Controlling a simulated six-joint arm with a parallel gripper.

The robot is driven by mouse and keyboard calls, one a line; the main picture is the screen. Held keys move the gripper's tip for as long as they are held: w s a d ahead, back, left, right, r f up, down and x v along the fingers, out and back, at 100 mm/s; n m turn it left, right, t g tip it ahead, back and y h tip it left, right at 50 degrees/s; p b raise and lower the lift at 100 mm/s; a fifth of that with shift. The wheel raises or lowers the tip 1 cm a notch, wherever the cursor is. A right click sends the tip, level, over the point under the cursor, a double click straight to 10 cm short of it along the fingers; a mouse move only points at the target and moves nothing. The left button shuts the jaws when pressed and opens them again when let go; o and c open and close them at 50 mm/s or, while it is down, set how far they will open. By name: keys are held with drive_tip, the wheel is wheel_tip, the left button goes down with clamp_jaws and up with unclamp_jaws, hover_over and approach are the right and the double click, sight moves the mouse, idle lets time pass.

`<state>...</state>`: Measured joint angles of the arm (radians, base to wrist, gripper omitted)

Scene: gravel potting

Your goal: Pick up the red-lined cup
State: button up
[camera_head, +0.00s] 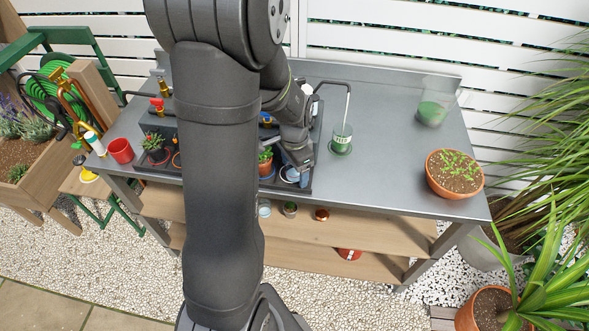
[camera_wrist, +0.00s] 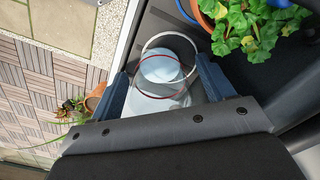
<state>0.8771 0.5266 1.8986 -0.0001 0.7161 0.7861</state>
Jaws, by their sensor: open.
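The red-lined cup (camera_wrist: 168,96) is clear, with a thin red ring around it and something pale inside. In the wrist view it stands between the two blue-grey fingers of my gripper (camera_wrist: 161,72), which are open with one on each side of it. I cannot tell whether either finger touches the cup. In the head view my gripper (camera_head: 296,160) is low at the front right of the dark tray, and a small pale part of the cup (camera_head: 292,175) shows below it. My arm hides much of the tray.
A potted green plant (camera_head: 265,160) is close on the left of my gripper. A green-marked clear cup (camera_head: 342,138) stands to the right under a thin spout. A terracotta pot with seedlings (camera_head: 455,173) is at the right end. The grey bench top (camera_head: 390,150) between is clear.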

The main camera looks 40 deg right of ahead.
drive_tip(key=c, duration=1)
drive_tip(key=shift+r, duration=0.1)
drive_tip(key=shift+c, duration=0.2)
